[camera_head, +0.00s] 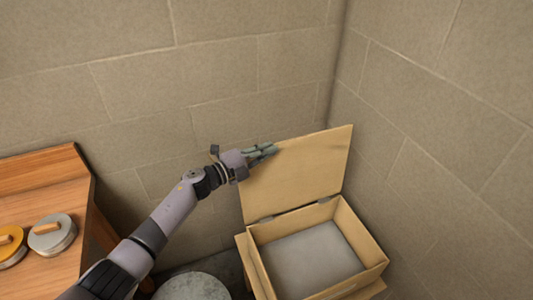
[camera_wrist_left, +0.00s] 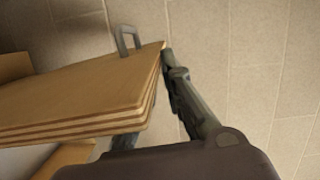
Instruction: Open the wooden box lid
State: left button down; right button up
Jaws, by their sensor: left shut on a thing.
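The wooden box (camera_head: 350,284) stands in the corner, and its grey inside floor is in plain sight. Its lid (camera_head: 305,170) is raised on hinges along the back edge and stands nearly upright. My left gripper (camera_head: 268,151) is at the upper left edge of the lid, shut on it. In the left wrist view the lid (camera_wrist_left: 70,103) lies along one finger of the gripper (camera_wrist_left: 160,105); the other finger is largely hidden behind the lid. My right gripper is in neither view.
Tiled walls (camera_head: 430,100) meet in a corner close behind and to the right of the box. A wooden table (camera_head: 45,185) at the left holds two round lidded pots (camera_head: 52,236). A round grey object (camera_head: 192,287) stands low, left of the box.

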pick_arm(q)
jog(key=shift+s+a+f, duration=0.1)
jog(key=shift+s+f, duration=0.05)
jog(key=shift+f, duration=0.3)
jog(key=v, duration=1.2)
jog(key=shift+r, duration=0.25)
jog(key=shift+a, duration=0.1)
